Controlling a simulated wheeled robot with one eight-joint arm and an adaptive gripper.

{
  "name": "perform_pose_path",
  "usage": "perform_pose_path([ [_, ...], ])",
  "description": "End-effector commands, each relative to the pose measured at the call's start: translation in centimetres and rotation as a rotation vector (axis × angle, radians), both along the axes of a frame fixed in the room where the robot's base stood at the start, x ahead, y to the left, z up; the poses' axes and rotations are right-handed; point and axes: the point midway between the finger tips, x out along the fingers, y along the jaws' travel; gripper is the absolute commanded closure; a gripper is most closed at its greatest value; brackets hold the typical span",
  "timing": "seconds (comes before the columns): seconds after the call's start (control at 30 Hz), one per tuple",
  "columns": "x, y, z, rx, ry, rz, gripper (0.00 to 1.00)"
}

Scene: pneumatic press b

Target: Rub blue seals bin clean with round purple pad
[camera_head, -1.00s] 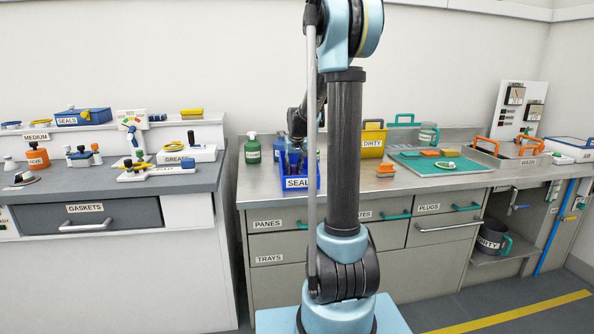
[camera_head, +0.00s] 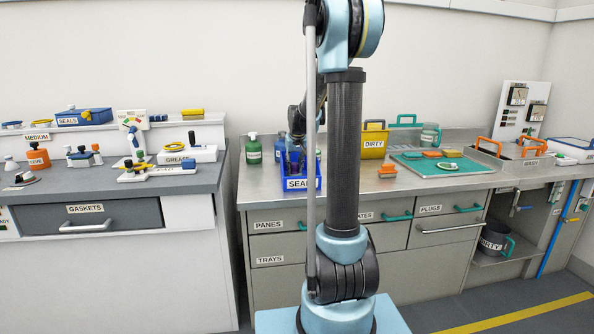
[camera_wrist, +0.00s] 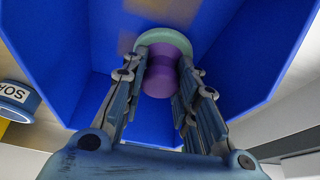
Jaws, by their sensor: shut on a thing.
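The blue seals bin (camera_head: 298,184) stands open on the steel counter, its label partly hidden behind my arm. My gripper (camera_head: 291,158) reaches down into it and is partly hidden there. In the wrist view my gripper (camera_wrist: 158,85) is shut on the purple grip of the round pad (camera_wrist: 160,78). The pad's pale green face is against or very close to the bin's bottom; contact cannot be told for sure. Yellow-brown smudges (camera_wrist: 165,10) show on the bottom of the blue bin (camera_wrist: 225,45) beside and beyond the pad.
A green bottle (camera_head: 253,149) stands left of the bin. A yellow DIRTY container (camera_head: 374,143), an orange block (camera_head: 387,171) and a green mat (camera_head: 452,168) lie to the right. Another blue SEALS box (camera_head: 81,117) is on the left shelf.

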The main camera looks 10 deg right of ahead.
Motion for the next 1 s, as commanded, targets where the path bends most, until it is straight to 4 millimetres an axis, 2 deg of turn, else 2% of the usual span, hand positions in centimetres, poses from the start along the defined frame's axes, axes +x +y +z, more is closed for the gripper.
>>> perform_pose_path([
  [0.03,0.0,0.0,1.0,0.000,0.000,0.000,1.00],
  [0.63,0.0,-0.5,6.2,0.000,0.000,-0.005,1.00],
  [1.0,0.0,-0.5,6.9,0.000,0.000,-0.005,1.00],
])
